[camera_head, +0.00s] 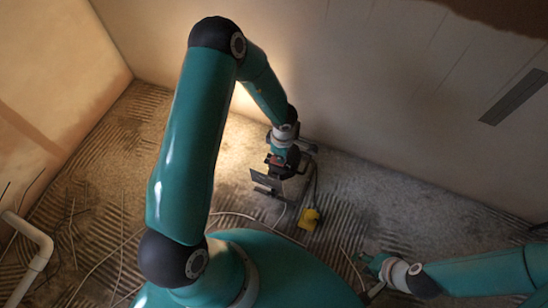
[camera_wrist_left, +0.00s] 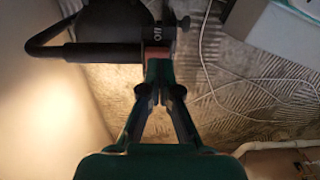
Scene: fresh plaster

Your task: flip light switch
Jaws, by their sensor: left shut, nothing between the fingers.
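A work light (camera_head: 266,179) stands low on the floor near the wall, with a warm glow on the wall and floor beside it. In the left wrist view, its dark body (camera_wrist_left: 115,18) and curved black tube (camera_wrist_left: 42,43) show. A small dark switch housing (camera_wrist_left: 158,32) bears white lettering that seems to read "Off", with a red part below it. My left gripper (camera_wrist_left: 158,78) is shut and empty, its fingertips at the red part; I cannot tell whether they touch. It also shows in the head view (camera_head: 279,163). My right gripper (camera_head: 374,276) is at the lower right, its fingers unclear.
A yellow box (camera_head: 310,218) lies on the floor with a cable by it. Thin cables cross the ridged floor. A white pipe (camera_head: 38,252) stands at the lower left. A grey trowel-like strip (camera_head: 513,97) is against the wall at the right.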

